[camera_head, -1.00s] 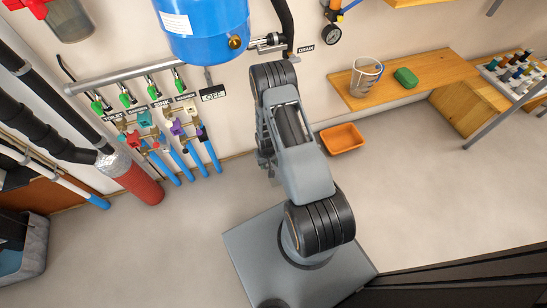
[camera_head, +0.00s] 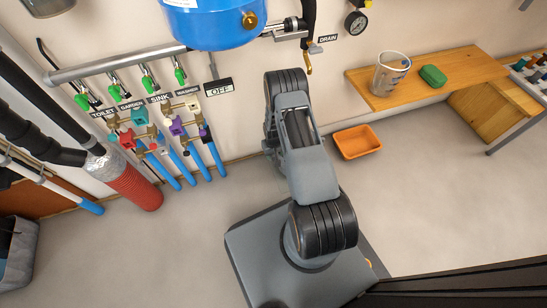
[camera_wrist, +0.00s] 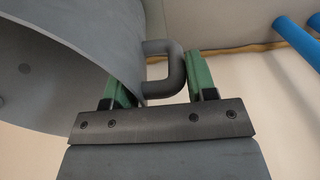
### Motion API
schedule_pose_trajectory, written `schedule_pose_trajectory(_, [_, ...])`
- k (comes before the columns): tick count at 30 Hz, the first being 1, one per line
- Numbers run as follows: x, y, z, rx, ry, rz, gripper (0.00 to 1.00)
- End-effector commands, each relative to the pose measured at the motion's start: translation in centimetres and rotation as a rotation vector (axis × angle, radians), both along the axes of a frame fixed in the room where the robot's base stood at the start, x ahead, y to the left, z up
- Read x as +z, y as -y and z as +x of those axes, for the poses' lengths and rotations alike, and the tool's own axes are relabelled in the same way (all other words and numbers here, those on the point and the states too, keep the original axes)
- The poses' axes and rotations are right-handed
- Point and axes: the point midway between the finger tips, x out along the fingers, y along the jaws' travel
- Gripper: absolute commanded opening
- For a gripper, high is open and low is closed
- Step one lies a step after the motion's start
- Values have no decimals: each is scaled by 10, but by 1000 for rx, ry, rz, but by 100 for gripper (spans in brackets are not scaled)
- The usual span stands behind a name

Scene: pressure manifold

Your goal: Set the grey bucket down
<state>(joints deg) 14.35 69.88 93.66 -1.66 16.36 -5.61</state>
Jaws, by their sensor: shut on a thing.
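The grey bucket (camera_wrist: 75,45) fills the upper left of the wrist view, with its rim and wide hollow side facing the camera. Its loop handle (camera_wrist: 175,70) sits between the green fingers of my gripper (camera_wrist: 160,80), which is shut on it. In the head view, my own arm hides the gripper and I cannot make out the bucket. From these views I cannot tell how far the bucket is from the floor.
An orange bin (camera_head: 358,142) lies on the floor right of my arm. Blue pipes and valves (camera_head: 178,128) line the wall. Open floor (camera_head: 180,240) lies left of my base.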

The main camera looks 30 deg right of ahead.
Motion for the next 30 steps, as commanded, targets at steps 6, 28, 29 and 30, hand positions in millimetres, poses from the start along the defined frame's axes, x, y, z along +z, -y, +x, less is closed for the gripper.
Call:
schedule_pose_trajectory(6, [-31, 2, -1, -4, 0, 0, 12])
schedule_pose_trajectory(28, [-30, 3, -2, -7, -1, 0, 77])
schedule_pose_trajectory(29, [-29, 3, -2, -7, -1, 0, 77])
schedule_pose_trajectory(30, [-29, 3, -2, -7, -1, 0, 77])
